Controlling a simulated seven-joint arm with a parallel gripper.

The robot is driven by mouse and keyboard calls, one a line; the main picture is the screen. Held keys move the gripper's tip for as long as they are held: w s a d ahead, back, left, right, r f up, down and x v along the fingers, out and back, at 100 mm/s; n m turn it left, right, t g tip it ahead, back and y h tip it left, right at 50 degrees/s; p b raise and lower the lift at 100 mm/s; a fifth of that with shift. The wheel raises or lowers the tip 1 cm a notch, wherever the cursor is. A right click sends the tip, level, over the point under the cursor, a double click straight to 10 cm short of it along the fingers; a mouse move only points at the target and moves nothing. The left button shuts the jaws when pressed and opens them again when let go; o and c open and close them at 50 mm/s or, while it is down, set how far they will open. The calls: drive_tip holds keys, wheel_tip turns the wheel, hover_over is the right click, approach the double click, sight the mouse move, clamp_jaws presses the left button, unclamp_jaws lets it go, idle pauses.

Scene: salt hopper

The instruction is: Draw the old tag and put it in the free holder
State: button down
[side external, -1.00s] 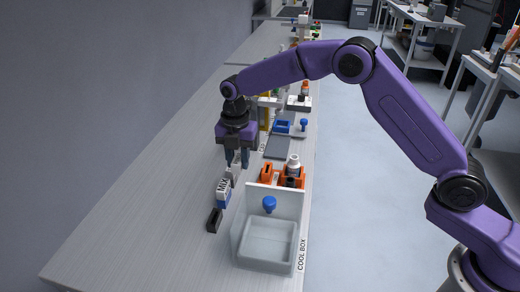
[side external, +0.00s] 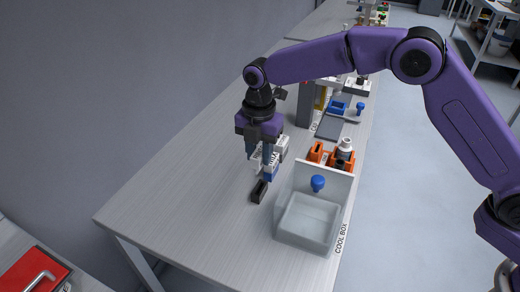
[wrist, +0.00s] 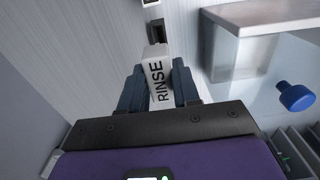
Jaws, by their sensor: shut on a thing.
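My gripper (side external: 262,155) is above the bench near the left side of the clear box, pointing down. In the wrist view, my gripper (wrist: 160,85) is shut on a white tag (wrist: 157,75) lettered RINSE, one finger on each side. A small black holder (side external: 258,192) stands on the bench just below and in front of my gripper. A dark slotted holder (wrist: 157,35) shows beyond the tag's end in the wrist view; the tag appears apart from it. A white and blue lettered block (side external: 270,172) is partly hidden behind my fingers.
A clear cool box (side external: 307,222) with a raised back panel and a blue knob (side external: 318,183) stands right of the holder. Orange holders (side external: 315,153) are behind it. A red case (side external: 30,275) is at lower left. The bench left of my gripper is clear.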

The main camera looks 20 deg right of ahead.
sight(259, 162)
drive_tip(key=shift+f, duration=2.7)
drive_tip(key=shift+f, duration=1.9)
drive_tip(key=shift+c, duration=1.2)
unclamp_jaws()
drive_tip(key=shift+r, duration=0.1)
drive_tip(key=shift+r, duration=2.95)
drive_tip(key=shift+r, duration=0.1)
